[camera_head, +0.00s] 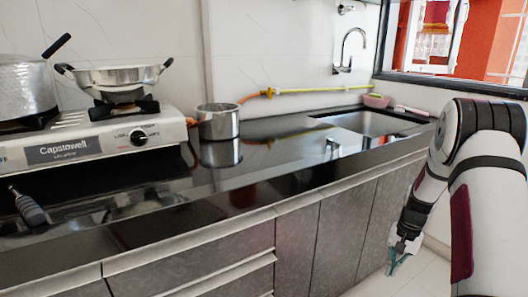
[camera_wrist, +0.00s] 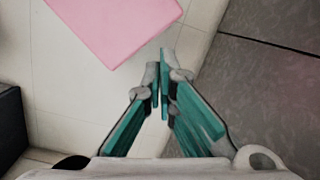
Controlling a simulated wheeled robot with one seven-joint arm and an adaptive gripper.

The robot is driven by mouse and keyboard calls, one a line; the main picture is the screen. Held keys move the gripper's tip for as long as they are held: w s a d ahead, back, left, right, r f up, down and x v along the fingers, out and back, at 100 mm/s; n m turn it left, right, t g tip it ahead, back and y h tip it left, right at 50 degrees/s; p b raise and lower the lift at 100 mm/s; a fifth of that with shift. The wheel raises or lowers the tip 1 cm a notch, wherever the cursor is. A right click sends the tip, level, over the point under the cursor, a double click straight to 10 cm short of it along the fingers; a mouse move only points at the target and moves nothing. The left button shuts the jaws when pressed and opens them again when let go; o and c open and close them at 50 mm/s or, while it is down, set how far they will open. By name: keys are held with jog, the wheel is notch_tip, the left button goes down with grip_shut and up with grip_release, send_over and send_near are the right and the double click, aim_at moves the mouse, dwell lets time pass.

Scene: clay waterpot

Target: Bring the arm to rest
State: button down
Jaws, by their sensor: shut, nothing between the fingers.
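My gripper (camera_head: 393,265) hangs low at the right in the head view, pointing down in front of the grey cabinet doors and below the counter edge. In the wrist view my gripper (camera_wrist: 162,85) shows its teal fingers with the tips together and nothing between them. My arm bends down from the right edge of the head view. The fingers are above the pale tiled floor (camera_wrist: 75,75), apart from the cabinet face (camera_wrist: 255,85) on the right of the wrist view.
The black counter (camera_head: 255,180) holds a gas stove (camera_head: 90,145), a wok (camera_head: 117,80), a steel pot (camera_head: 218,122) and a sink (camera_head: 370,122). A dark-handled tool (camera_head: 28,208) lies at its left. A pink flat thing (camera_wrist: 112,25) lies on the floor in the wrist view.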

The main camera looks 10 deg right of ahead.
jog(key=s+a+r+n, duration=0.3)
jog(key=s+a+r, duration=0.2)
jog(key=a+r, duration=0.65)
jog(key=s+a+r+n, duration=0.2)
jog(key=s+a+r, duration=0.45)
jog(key=r, duration=0.75)
jog(key=s+a+r+n+h, duration=0.15)
jog(key=s+a, duration=0.25)
jog(key=s, duration=0.4)
jog(key=s+a+r+n, duration=0.15)
jog(key=s+a, duration=0.25)
jog(key=s, duration=0.4)
jog(key=s+a+r+n, duration=0.1)
jog(key=s+a+n, duration=0.1)
jog(key=s+a, duration=0.35)
notch_tip(320, 180, up, 33)
jog(key=s+d+t+p, duration=0.1)
jog(key=t+p, duration=0.3)
jog(key=p, duration=2.7)
jog(key=shift+s+d+t, duration=0.3)
jog(key=shift+s+d, duration=0.1)
jog(key=shift+d, duration=0.2)
